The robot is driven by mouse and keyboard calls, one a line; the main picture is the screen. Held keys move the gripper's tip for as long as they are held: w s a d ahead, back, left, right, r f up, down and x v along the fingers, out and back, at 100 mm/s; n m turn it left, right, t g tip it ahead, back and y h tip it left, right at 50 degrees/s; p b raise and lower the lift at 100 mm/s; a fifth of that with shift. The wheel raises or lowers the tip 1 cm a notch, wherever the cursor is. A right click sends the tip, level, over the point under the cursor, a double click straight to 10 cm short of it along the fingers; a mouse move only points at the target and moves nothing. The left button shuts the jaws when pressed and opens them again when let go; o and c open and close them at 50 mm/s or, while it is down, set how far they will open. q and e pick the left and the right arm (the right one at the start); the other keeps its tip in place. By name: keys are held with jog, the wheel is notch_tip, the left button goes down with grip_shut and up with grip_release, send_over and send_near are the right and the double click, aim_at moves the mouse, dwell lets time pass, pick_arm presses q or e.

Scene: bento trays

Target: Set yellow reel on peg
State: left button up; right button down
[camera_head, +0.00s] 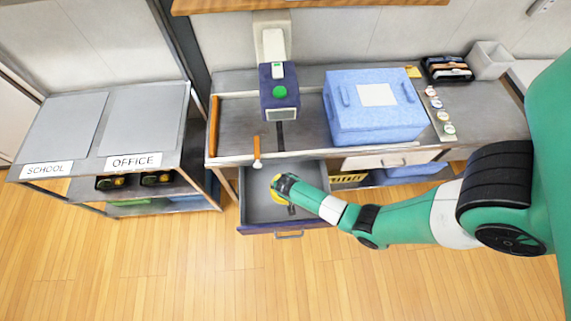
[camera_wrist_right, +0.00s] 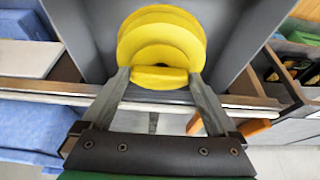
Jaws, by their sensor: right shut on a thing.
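The yellow reel (camera_head: 274,190) is in the open drawer, mostly hidden behind my right gripper (camera_head: 287,184) in the head view. In the right wrist view the reel (camera_wrist_right: 160,40) is a stack of round yellow discs. My right gripper (camera_wrist_right: 160,77) is shut on its near part, one finger on each side. An orange rod with a pale end (camera_head: 257,150) sticks out at the bench's front edge, just above the drawer; I cannot tell if it is the peg. My left gripper is not in view.
The grey drawer (camera_head: 258,229) is pulled out under the bench. On the bench stand a dark device with a green button (camera_head: 279,92), a blue box (camera_head: 372,108) and several small round items. A shelf with SCHOOL and OFFICE labels (camera_head: 134,161) stands at left.

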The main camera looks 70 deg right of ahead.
jog(key=shift+f+b, duration=4.65)
jog(key=shift+f, duration=1.1)
jog(key=shift+p, duration=0.45)
jog(key=shift+f, duration=0.1)
jog(key=shift+f, duration=0.55)
jog(key=shift+f+b, duration=0.1)
jog(key=shift+b, duration=0.2)
